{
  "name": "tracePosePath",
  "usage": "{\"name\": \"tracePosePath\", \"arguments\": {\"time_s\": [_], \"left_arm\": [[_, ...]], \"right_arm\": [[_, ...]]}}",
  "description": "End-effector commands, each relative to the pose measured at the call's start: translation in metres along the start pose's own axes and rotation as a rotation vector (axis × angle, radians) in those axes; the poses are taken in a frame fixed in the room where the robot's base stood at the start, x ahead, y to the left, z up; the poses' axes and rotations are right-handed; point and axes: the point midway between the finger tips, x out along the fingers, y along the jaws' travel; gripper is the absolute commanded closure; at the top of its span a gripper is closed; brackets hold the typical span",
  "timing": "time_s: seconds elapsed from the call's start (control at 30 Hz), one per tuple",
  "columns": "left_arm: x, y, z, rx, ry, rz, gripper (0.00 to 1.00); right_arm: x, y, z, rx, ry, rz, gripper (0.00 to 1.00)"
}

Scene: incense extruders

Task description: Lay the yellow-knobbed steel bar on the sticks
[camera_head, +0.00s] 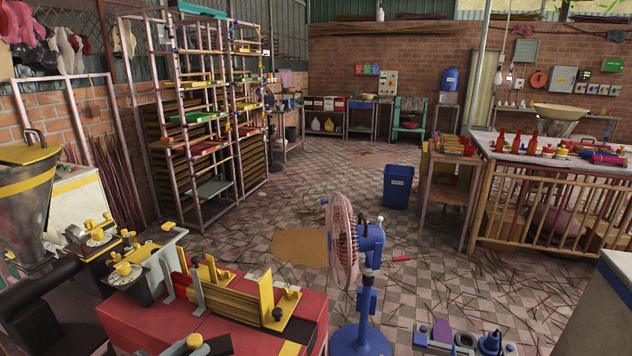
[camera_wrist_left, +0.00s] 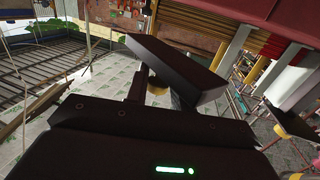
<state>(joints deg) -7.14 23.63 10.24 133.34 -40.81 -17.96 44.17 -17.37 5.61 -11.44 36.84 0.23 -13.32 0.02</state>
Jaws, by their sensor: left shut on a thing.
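My left gripper (camera_head: 218,346) shows as a dark shape at the bottom edge of the head view, close by a yellow knob (camera_head: 194,341). In the left wrist view its black jaws (camera_wrist_left: 158,88) are shut with a small yellow piece between them, likely the steel bar's knob. The bar is mostly hidden there. The sticks (camera_head: 232,301) lie stacked in a holder with yellow end pieces and upright grey posts on the red table (camera_head: 150,321). I cannot tell whether the bar touches the sticks. My right gripper is not in view.
An extruder with a steel hopper (camera_head: 22,215) stands at the left. A pink and blue fan (camera_head: 362,270) stands right of the red table. A tall shelf rack (camera_head: 185,130) and a blue bin (camera_head: 397,186) are farther back. Scattered sticks litter the tiled floor.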

Motion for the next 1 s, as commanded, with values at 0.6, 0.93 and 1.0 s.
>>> {"name": "tracePosePath", "arguments": {"time_s": [0.6,0.93,1.0], "left_arm": [[-0.010,0.022,0.008,-0.002,0.002,-0.082,1.00],[-0.010,0.022,0.009,-0.003,0.002,-0.081,1.00],[-0.010,0.022,0.008,-0.004,0.003,-0.082,1.00]], "right_arm": [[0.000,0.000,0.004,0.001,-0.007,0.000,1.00],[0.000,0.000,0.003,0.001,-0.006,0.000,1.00],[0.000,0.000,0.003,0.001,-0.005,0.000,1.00]]}}
